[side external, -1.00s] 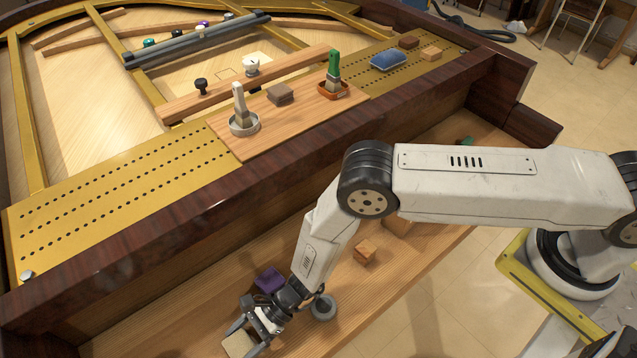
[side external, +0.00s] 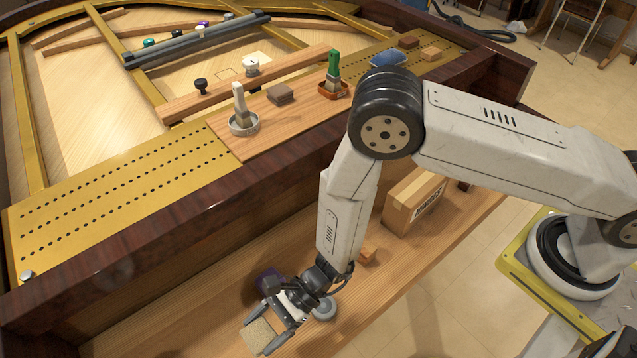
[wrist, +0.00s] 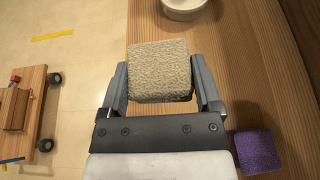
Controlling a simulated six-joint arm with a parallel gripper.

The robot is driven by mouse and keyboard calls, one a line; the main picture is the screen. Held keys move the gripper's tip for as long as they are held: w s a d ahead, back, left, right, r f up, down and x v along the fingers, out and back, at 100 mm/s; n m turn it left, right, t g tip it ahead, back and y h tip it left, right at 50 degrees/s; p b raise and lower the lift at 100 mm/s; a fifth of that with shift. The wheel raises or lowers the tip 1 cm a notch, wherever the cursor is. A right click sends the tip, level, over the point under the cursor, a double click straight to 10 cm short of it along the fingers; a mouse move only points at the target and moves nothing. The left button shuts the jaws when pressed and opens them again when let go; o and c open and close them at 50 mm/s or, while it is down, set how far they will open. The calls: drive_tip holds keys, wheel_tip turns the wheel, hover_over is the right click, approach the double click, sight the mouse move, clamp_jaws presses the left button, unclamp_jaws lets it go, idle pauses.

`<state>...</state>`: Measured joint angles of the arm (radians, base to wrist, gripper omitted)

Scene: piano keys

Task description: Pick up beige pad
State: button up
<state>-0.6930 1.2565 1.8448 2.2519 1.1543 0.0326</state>
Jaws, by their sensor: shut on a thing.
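The beige pad (wrist: 160,70) is a rough-textured square block between my two gripper fingers in the wrist view. It also shows at the lower part of the side external view (side external: 263,337). My gripper (side external: 268,325) is shut on the pad, with a finger on each side of it. It is over the wooden shelf (side external: 190,320) along the front of the piano. I cannot tell exactly how high the pad is above the shelf.
A purple block (wrist: 256,151) lies close to my gripper at the right. A round pale dish (wrist: 183,6) stands ahead of the pad. A wooden block (side external: 368,256) and a cardboard box (side external: 413,200) are farther along the shelf. A dark wooden wall (side external: 130,270) rises behind.

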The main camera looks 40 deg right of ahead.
drive_tip(key=s+d+r, duration=0.3)
drive_tip(key=s+d, duration=0.3)
drive_tip(key=shift+r, duration=0.3)
drive_tip(key=shift+w+d, duration=0.1)
drive_tip(key=shift+w, duration=0.05)
idle(0.5)
